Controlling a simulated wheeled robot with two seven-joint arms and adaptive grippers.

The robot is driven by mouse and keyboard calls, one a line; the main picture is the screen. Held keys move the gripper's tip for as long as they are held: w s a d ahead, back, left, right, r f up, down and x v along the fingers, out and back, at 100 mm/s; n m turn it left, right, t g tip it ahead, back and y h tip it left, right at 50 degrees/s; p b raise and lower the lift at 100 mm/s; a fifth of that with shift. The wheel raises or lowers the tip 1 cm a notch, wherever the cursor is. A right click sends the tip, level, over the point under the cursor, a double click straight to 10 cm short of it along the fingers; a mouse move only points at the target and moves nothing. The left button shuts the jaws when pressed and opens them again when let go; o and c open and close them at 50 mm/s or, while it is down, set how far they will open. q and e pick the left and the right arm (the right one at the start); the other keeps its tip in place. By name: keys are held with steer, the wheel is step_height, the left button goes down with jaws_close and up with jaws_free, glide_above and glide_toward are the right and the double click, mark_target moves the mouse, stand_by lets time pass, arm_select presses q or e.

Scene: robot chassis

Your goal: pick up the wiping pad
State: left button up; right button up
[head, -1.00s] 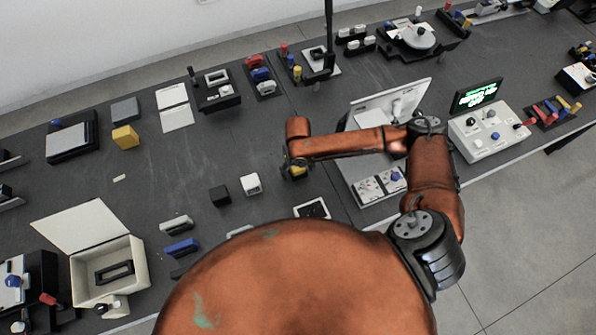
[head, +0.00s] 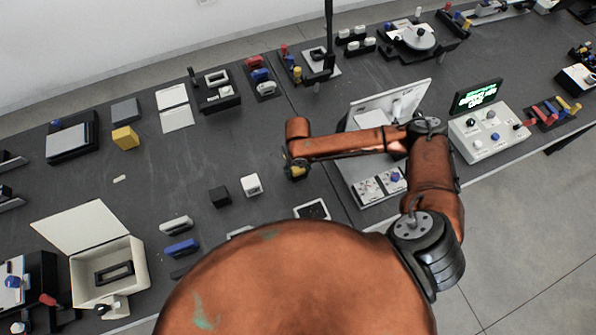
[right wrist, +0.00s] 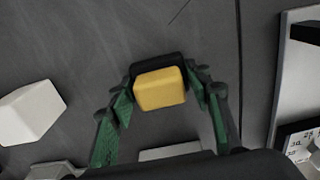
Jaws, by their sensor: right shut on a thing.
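A yellow block with a dark backing, which I take for the wiping pad (right wrist: 159,89), sits between the fingertips of my right gripper (right wrist: 161,91) in the right wrist view. The fingers are shut on its sides. In the head view my right gripper (head: 297,168) is over the middle of the dark table, and only a small yellow part of the pad (head: 298,172) shows under the wrist. I cannot tell whether the pad touches the table. My left gripper is not in view.
A white cube (head: 251,185) and a black cube (head: 219,196) stand left of the right gripper. Another yellow block (head: 125,138) is at the left.

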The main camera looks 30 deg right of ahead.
steer(key=shift+r, duration=0.7)
steer(key=s+a+r, duration=0.2)
steer(key=s+r, duration=0.3)
steer(key=s, duration=0.1)
steer(key=s+a+r+p, duration=0.1)
steer(key=s+a+r, duration=0.2)
steer(key=s+r, duration=0.3)
steer(key=shift+s+a+r, duration=0.3)
steer(key=shift+s+a, duration=0.05)
steer(key=shift+s, duration=0.05)
steer(key=o, duration=0.5)
steer(key=c, duration=0.4)
